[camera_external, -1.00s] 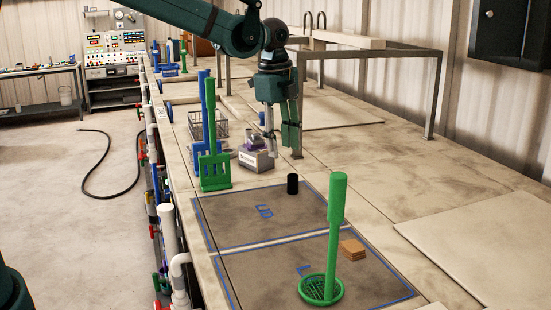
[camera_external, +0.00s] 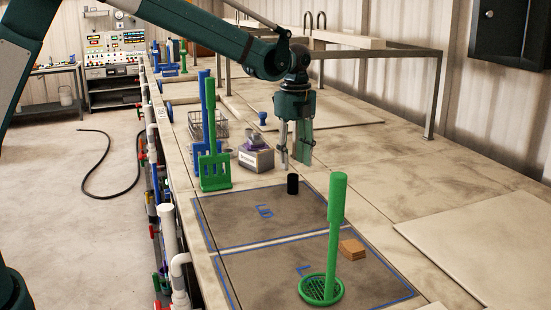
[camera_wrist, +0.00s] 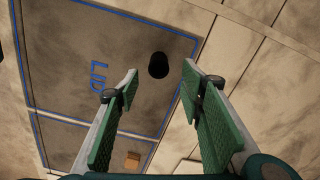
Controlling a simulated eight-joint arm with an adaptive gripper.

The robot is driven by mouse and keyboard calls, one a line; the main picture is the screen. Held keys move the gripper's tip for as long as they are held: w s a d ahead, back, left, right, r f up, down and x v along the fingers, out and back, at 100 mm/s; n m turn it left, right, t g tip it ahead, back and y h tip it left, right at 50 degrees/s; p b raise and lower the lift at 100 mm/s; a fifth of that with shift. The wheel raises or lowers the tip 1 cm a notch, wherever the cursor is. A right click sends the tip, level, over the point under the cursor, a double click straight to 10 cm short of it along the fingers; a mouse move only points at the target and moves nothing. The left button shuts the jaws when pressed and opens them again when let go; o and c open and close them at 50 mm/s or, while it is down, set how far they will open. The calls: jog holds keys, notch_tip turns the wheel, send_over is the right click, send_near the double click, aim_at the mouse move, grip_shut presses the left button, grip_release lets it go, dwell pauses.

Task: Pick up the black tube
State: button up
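The black tube (camera_external: 293,184) stands upright near the far right corner of the blue-outlined area marked LID (camera_external: 238,228). In the wrist view the black tube (camera_wrist: 158,65) lies ahead of the fingertips, roughly between their lines. My gripper (camera_external: 295,165) is open and empty, above the tube and a little beyond it in the external view. In the wrist view my gripper (camera_wrist: 160,75) shows its two green-padded fingers wide apart. Nothing hides the tube.
The bench at right is mostly clear.

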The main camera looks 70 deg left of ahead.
aim_at(293, 181)
jog(key=shift+f, duration=0.1)
jog(key=shift+f, duration=1.2)
jog(key=shift+f, duration=0.1)
jog(key=shift+s+f+p, duration=0.15)
jog(key=shift+f+p, duration=0.3)
jog(key=shift+f, duration=2.05)
jog(key=shift+c, duration=0.3)
jog(key=c, duration=1.1)
